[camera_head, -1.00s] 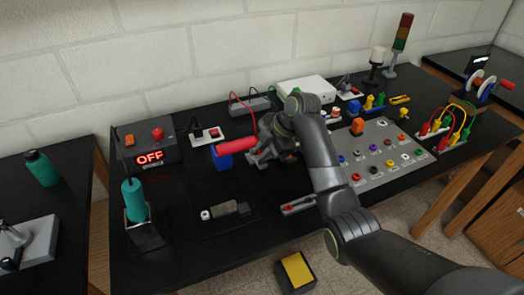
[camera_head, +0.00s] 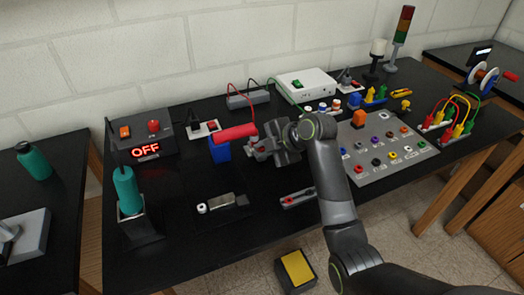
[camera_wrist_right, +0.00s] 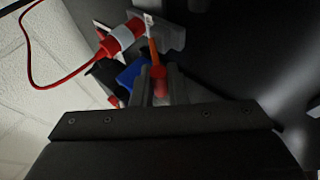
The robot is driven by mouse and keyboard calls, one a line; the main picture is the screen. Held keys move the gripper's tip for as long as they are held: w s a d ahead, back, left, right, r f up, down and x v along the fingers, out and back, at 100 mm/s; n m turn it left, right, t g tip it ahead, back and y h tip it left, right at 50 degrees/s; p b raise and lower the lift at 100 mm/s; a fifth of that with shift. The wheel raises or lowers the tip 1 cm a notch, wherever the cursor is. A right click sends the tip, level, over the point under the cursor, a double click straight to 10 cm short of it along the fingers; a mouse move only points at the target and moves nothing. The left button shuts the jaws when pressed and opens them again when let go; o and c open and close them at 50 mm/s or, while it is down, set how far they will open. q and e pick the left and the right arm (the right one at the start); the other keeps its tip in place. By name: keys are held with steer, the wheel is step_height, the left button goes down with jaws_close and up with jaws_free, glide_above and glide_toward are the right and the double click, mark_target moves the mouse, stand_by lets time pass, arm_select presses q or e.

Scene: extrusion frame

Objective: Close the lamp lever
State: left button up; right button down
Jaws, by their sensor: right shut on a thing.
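A red cylinder (camera_head: 235,132) lies across the top of a blue block (camera_head: 220,150) in the head view; both show in the right wrist view, the cylinder (camera_wrist_right: 124,37) with a pale band and the block (camera_wrist_right: 130,74) behind the fingers. My right gripper (camera_head: 258,150) is just right of them, low over the black table. In the right wrist view, a thin orange-red lever (camera_wrist_right: 154,52) with a red knob (camera_wrist_right: 159,72) runs between the fingertips (camera_wrist_right: 160,85), which are shut on it. The lever is mostly hidden by the gripper in the head view. My left gripper is out of view.
A control box (camera_head: 145,145) reading OFF stands at the left beside a teal bottle (camera_head: 126,188). A grey panel (camera_head: 400,155) with colored buttons and a white box (camera_head: 305,85) are to the right. A small tray (camera_head: 220,212) lies in front.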

steer(key=shift+s+d+f+t+y+b, duration=0.1)
steer(key=shift+s+f+t+y+b, duration=0.15)
steer(key=shift+f+t+b, duration=0.45)
steer(key=shift+s+d+f+t+y+b, duration=0.1)
steer(key=shift+s+f+t+y+b, duration=0.15)
steer(key=shift+b, duration=0.85)
steer(key=shift+r, duration=0.1)
steer(key=c, duration=1.4)
jaws_free()
steer(key=shift+w+r+n, duration=0.1)
steer(key=shift+n, duration=0.2)
steer(key=shift+r, duration=0.1)
steer(key=shift+d+r, duration=0.1)
steer(key=shift+r, duration=0.1)
steer(key=v, duration=1.7)
steer(key=shift+s+f, duration=0.2)
steer(key=shift+s, duration=0.05)
